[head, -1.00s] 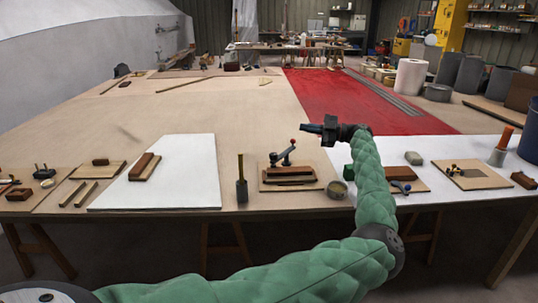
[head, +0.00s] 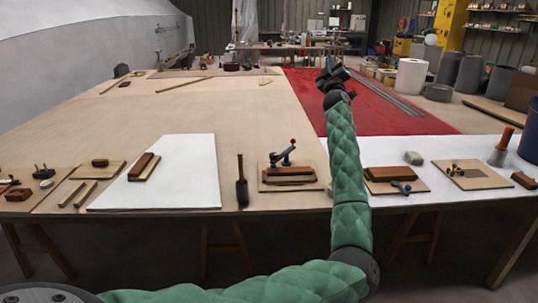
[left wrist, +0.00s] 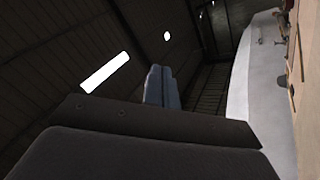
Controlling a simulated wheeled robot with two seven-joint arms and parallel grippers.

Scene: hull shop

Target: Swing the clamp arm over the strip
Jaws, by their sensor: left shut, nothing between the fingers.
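The toggle clamp arm (head: 284,153), grey with a red knob (head: 293,142), rises at a slant to the right from its mount. It stands on a small wooden board (head: 266,186) near the table's front edge. A dark wooden strip (head: 290,171) lies on this board, just in front of and below the arm. My left gripper (head: 331,64) is shut and empty, raised well beyond and to the right of the clamp. Its blue-grey fingers (left wrist: 160,87) lie together in the left wrist view. My right gripper is out of view.
A white sheet (head: 180,180) with a brown block lies left of the clamp, with a dark upright tool (head: 241,185) between. My left forearm passes just right of the clamp board. Another board with a brown block (head: 387,174) is farther right. The table's middle is clear.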

